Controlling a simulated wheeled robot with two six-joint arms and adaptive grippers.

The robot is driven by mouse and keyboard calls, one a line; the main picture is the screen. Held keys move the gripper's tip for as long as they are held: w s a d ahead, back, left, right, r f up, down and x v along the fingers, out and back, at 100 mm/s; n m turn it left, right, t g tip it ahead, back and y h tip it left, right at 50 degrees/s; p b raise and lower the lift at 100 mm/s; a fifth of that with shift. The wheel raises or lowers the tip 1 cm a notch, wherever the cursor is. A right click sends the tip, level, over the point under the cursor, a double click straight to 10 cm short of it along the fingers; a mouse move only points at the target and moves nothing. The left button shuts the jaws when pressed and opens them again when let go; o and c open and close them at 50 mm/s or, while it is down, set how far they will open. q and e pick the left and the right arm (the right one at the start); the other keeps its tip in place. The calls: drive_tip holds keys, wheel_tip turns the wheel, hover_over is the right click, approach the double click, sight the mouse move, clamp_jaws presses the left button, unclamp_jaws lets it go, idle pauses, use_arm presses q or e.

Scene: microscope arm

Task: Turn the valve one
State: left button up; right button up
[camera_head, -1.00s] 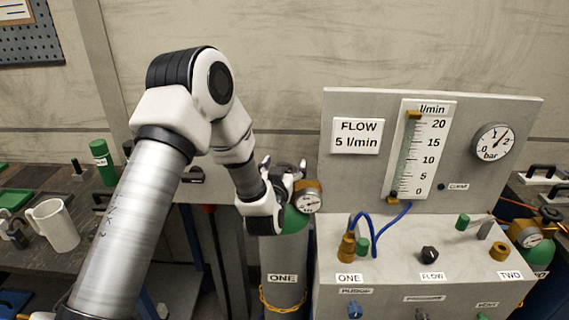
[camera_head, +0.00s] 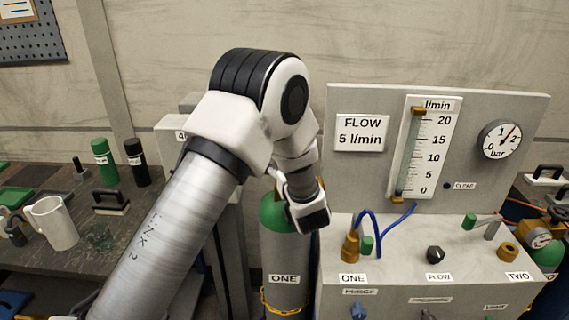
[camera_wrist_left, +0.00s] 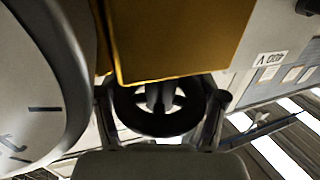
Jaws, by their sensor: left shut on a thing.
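Cylinder ONE (camera_head: 284,255) is grey with a green shoulder and stands left of the flow panel in the head view. My left gripper shows in the wrist view (camera_wrist_left: 160,108), with one finger on each side of a black spoked handwheel (camera_wrist_left: 158,122), the valve, and it is shut on that wheel. A brass block (camera_wrist_left: 180,40) and a white-faced gauge (camera_wrist_left: 35,110) are close by in the wrist view. In the head view my left arm and gripper are over the top of cylinder ONE and hide its valve and gauge. My right gripper is not in view.
The flow panel (camera_head: 345,200) stands close right of cylinder ONE, with brass fittings, a blue hose (camera_head: 366,218) and knobs on its console. Its sign reads FLOW 5 l/min. A bench (camera_head: 110,225) with a white mug (camera_head: 52,222) and bottles is at the left.

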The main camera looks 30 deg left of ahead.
use_arm(q)
drive_tip(key=shift+r, duration=0.1)
drive_tip(key=o, duration=1)
drive_tip(key=shift+w, duration=0.1)
drive_tip(key=v, duration=0.7)
drive_tip(key=shift+s+d, duration=0.2)
